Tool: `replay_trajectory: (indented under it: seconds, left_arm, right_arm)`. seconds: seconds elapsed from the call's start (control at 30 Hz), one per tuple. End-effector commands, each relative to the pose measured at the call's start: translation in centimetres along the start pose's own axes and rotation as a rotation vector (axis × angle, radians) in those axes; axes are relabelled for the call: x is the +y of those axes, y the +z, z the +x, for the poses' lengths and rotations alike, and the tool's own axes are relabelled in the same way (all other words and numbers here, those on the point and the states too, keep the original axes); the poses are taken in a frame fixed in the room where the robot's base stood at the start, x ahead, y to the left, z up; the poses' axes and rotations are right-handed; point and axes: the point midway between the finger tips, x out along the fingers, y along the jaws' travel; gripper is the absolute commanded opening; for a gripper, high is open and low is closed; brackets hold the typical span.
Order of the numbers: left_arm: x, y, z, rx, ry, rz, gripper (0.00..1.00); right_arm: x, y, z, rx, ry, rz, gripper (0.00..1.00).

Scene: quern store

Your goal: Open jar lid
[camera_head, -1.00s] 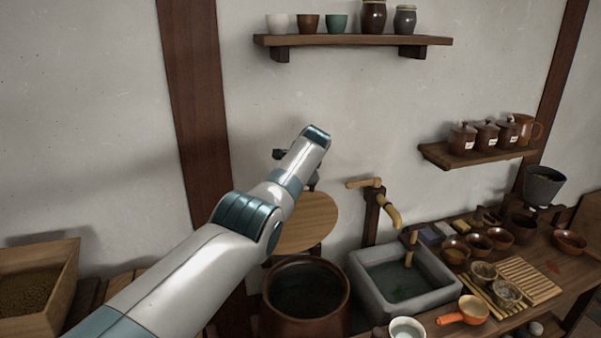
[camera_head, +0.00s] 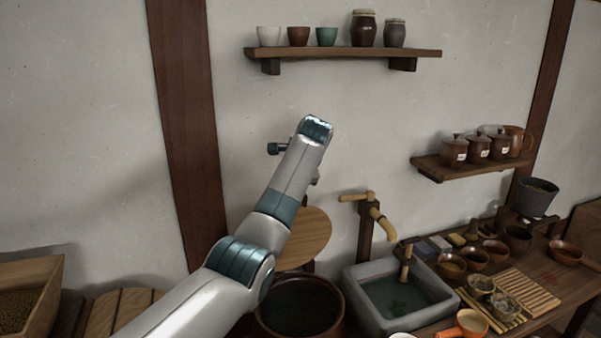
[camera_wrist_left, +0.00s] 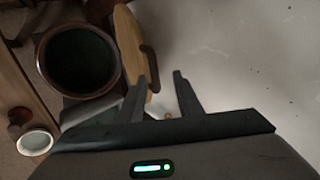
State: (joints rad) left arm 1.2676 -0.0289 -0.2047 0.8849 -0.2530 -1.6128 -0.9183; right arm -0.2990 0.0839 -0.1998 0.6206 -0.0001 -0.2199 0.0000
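The large brown jar (camera_head: 300,310) stands on the left of the stone basin. Its mouth is open and its inside is dark; it also shows in the left wrist view (camera_wrist_left: 78,60). The round wooden lid (camera_head: 308,235) is off the jar, tilted up behind it near the wall. In the left wrist view the lid (camera_wrist_left: 130,48) appears nearly edge-on, with its dark handle beside a fingertip. My left gripper (camera_wrist_left: 159,76) is open, its fingers apart with nothing clearly between them. In the head view my left forearm hides it. My right gripper is out of view.
The stone basin (camera_head: 352,290) with a wooden spout (camera_head: 380,222) is right of the jar. Bowls and a slatted board (camera_head: 528,287) crowd the counter. A shelf (camera_head: 345,53) holds cups and jars; another (camera_head: 470,168) holds small lidded jars. A wooden bin (camera_head: 45,300) is at left.

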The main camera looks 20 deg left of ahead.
Motion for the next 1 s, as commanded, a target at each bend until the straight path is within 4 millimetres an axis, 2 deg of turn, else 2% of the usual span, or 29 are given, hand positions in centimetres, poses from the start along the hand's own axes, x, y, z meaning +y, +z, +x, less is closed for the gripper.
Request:
replay_trajectory:
  seconds: [0.03, 0.2, 0.43, 0.63, 1.0]
  left_arm:
    - [0.1, -0.1, -0.8, 0.004, -0.005, -0.001, 0.33]
    - [0.1, -0.1, -4.3, 0.004, -0.005, -0.002, 0.33]
    - [0.0, -0.1, -7.7, 0.003, -0.005, -0.001, 0.33]
    - [0.0, 0.0, -8.9, 0.002, -0.004, -0.001, 0.33]
    - [-0.1, 0.0, -9.0, 0.002, -0.003, -0.001, 0.33]
  right_arm:
    - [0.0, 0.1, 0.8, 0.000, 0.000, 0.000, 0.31]
    - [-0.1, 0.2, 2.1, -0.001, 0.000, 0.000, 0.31]
    - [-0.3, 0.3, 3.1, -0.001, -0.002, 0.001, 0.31]
    - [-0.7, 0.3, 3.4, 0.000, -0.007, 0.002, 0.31]
    - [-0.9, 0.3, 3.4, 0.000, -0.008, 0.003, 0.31]
